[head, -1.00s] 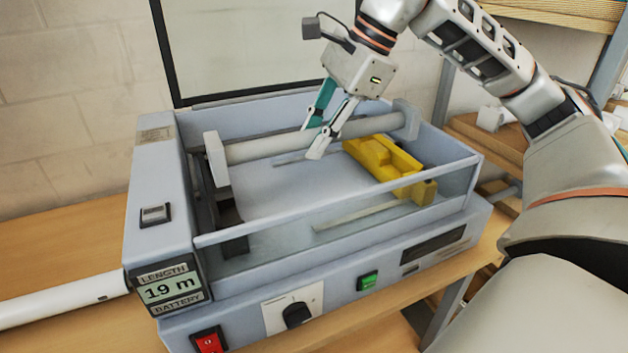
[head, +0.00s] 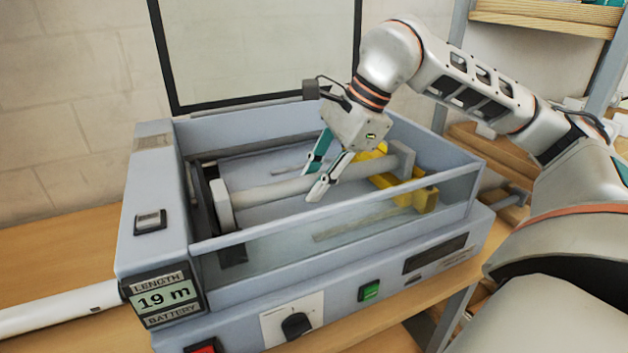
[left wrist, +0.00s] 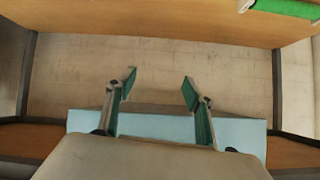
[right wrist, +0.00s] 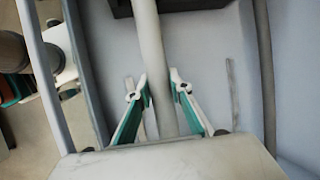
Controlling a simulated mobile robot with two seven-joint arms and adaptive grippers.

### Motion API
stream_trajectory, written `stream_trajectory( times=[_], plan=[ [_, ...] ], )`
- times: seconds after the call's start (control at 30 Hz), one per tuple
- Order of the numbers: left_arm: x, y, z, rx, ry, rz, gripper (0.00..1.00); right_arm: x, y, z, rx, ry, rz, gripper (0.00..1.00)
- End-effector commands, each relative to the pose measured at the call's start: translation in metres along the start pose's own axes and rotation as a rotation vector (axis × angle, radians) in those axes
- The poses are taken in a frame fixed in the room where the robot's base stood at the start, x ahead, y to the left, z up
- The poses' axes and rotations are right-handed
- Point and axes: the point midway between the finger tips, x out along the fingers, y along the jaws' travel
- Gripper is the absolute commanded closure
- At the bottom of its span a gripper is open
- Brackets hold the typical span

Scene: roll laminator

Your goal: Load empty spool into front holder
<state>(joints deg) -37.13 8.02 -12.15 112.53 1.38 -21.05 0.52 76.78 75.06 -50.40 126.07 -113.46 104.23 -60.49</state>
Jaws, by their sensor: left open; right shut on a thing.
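The empty spool (head: 265,192) is a light grey rod with a squarish flange at each end. My right gripper (head: 316,180) is shut on the middle of its rod, which also runs between the fingers in the right wrist view (right wrist: 158,80). The spool lies crosswise within the laminator's open bay, its left flange near a dark bracket (head: 233,254). The yellow holder block (head: 424,198) is at the right, partly behind the spool and arm. Whether the spool touches either holder cannot be told. My left gripper (left wrist: 160,82) is open and empty in the left wrist view.
The laminator's clear front panel and top rail (head: 350,208) stand before the bay, with tall grey walls around. A white roll (head: 50,309) lies on the wooden table at left. A dark-framed panel (head: 260,50) rises behind. Shelving is at right.

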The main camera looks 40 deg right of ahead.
Motion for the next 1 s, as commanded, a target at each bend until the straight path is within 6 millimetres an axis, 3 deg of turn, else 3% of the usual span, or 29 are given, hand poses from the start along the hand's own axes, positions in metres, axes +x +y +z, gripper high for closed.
stream_trajectory(
  times=[0.43, 0.47, 0.5, 0.53, 0.87, 1.0],
  plan=[
    [0.003, 0.002, 0.009, -0.001, -0.009, 0.002, 0.47, 0.009, 0.003, -0.004, 0.0, 0.001, 0.0, 1.0],
    [0.003, 0.002, 0.009, -0.001, -0.01, 0.002, 0.47, 0.009, 0.003, -0.004, 0.0, 0.001, 0.001, 0.77],
    [0.003, 0.002, 0.009, -0.001, -0.01, 0.002, 0.47, 0.009, 0.003, -0.004, 0.0, 0.001, 0.0, 0.67],
    [0.003, 0.002, 0.009, -0.001, -0.01, 0.002, 0.47, 0.009, 0.003, -0.004, 0.0, 0.001, 0.0, 0.63],
    [0.002, 0.002, 0.009, -0.001, -0.009, 0.002, 0.47, 0.009, 0.003, -0.004, 0.0, 0.0, 0.0, 0.63],
    [-0.001, 0.001, 0.001, 0.0, -0.004, 0.001, 0.47, -0.002, -0.001, 0.001, -0.001, -0.001, -0.003, 0.63]
  ],
)
